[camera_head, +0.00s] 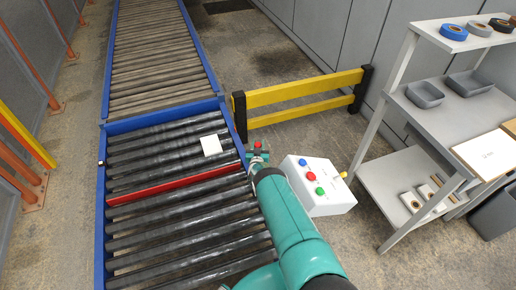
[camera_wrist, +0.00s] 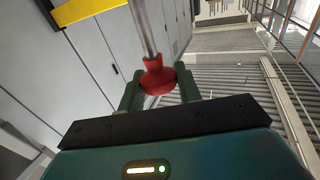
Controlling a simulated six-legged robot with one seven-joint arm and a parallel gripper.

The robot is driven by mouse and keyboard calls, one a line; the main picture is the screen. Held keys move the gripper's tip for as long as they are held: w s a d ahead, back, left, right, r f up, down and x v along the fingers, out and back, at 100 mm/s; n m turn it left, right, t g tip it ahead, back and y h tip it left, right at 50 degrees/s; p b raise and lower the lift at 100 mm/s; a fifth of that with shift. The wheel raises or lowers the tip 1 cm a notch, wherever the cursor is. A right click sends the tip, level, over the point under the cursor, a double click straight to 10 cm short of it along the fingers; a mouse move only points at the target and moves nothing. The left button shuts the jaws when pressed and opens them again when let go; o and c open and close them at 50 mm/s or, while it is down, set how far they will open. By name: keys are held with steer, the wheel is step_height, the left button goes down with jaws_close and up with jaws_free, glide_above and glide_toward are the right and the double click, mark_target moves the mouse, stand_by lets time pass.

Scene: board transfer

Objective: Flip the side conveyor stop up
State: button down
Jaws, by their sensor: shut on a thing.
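My gripper (camera_wrist: 159,88) is shut on a red knob (camera_wrist: 157,76) at the end of a metal rod (camera_wrist: 143,25). The knob sits between the two green fingers. In the head view my gripper (camera_head: 258,154) is at the right edge of the conveyor, beside its blue rail (camera_head: 238,139). A small red part (camera_head: 257,145) shows at the fingers there. My arm hides much of the stop's mount, and I cannot tell the stop's angle. A red bar (camera_head: 175,190) lies across the dark rollers, left of my gripper.
A white square board (camera_head: 210,145) lies on the rollers beyond the red bar. A white control box (camera_head: 318,185) with coloured buttons stands close right of my arm. A yellow barrier (camera_head: 302,102) stands behind it. A grey shelf cart (camera_head: 450,120) is at the right.

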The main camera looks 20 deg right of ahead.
steer(key=shift+w+r, duration=0.15)
steer(key=shift+r, duration=1.1)
steer(key=c, duration=1)
jaws_free()
steer(key=shift+s+f, duration=0.2)
steer(key=shift+s, duration=0.05)
steer(key=shift+s+a, duration=0.15)
steer(key=v, duration=1.3)
steer(key=shift+s, duration=0.1)
